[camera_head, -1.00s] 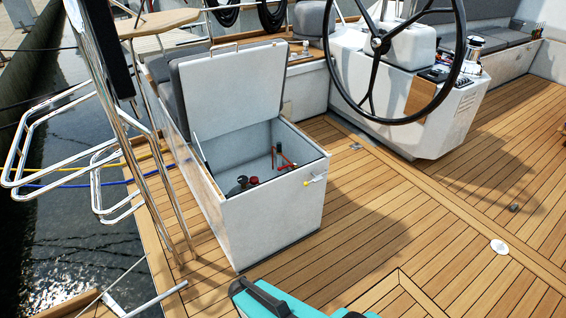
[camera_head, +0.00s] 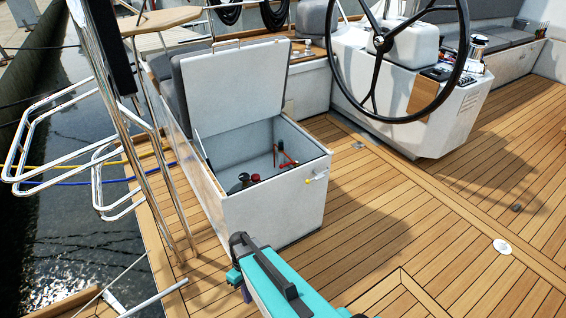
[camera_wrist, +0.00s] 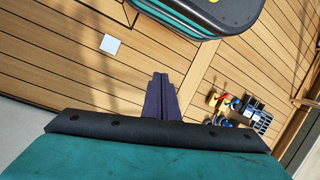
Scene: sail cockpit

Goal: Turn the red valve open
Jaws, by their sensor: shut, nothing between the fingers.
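An open white locker (camera_head: 262,222) stands on the deck in the head view, its lid (camera_head: 240,88) raised. Inside, a red-topped fitting (camera_head: 256,178) sits beside a dark round part (camera_head: 243,180). A red-handled fitting (camera_head: 286,162) is farther right against the inner wall. I cannot tell which red part is the valve. My teal arm is in front of the locker, low in the picture. My gripper's dark fingers (camera_wrist: 160,97) are shut and empty in the wrist view, over the deck. The locker's red parts do not show there.
A black steering wheel (camera_head: 382,45) and white console (camera_head: 420,105) stand at the right. Steel rails (camera_head: 75,150) line the left edge beside water. The wrist view shows coloured items (camera_wrist: 225,105) on the deck.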

